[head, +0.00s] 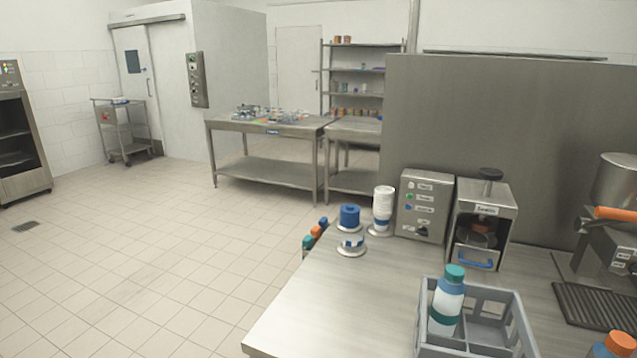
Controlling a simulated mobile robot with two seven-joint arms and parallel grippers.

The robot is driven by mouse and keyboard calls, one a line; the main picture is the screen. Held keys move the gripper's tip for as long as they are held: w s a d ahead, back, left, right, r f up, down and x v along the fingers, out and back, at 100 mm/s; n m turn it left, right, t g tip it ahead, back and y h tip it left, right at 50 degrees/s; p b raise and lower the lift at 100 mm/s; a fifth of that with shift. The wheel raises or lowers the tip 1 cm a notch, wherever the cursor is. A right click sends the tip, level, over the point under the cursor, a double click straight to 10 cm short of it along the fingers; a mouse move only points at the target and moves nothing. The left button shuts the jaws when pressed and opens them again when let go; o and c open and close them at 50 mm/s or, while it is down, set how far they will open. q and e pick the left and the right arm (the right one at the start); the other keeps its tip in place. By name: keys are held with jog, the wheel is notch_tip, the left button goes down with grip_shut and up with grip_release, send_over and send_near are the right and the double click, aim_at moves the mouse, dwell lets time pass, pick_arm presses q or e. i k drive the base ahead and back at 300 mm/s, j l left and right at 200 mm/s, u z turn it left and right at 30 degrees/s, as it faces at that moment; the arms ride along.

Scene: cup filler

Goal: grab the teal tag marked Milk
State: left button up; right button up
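No tag with a readable Milk mark shows in the head view. A small teal item (307,242) is at the left edge of the near steel table (310,305), in a row with an orange item (315,232) and a blue item (323,222). They are too small to tell whether they are tags, and I cannot read any mark on them. Neither of my grippers is in view.
A blue roll (349,215), a stack of white cups or lids (383,208), a control box (424,206) and a steel machine (484,220) stand along the table's back. A far table (270,127) holds small coloured items.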

aim_at(308, 242)
jog(key=j+u, duration=0.1)
jog(key=u, duration=0.2)
jog(key=i+j+u, duration=0.2)
jog(key=j, duration=0.2)
jog(key=i+j+u, duration=0.15)
jog(key=j, duration=0.25)
jog(key=i+j+u, duration=0.2)
jog(key=j, duration=0.2)
jog(key=i+j+u, duration=0.2)
jog(key=j, duration=0.15)
jog(key=i+j+u, duration=0.1)
jog(key=i+j, duration=0.15)
jog(key=i, duration=0.25)
jog(key=i+j+u, duration=0.1)
jog(key=i+j, duration=0.15)
jog(key=i, duration=0.3)
jog(key=i+z, duration=1.65)
jog(key=i+j+z, duration=0.1)
jog(key=z, duration=0.25)
jog(key=i+z, duration=0.35)
jog(key=i+j+z, duration=0.3)
jog(key=i+z, duration=0.2)
jog(key=z, duration=0.15)
jog(key=j, duration=0.1)
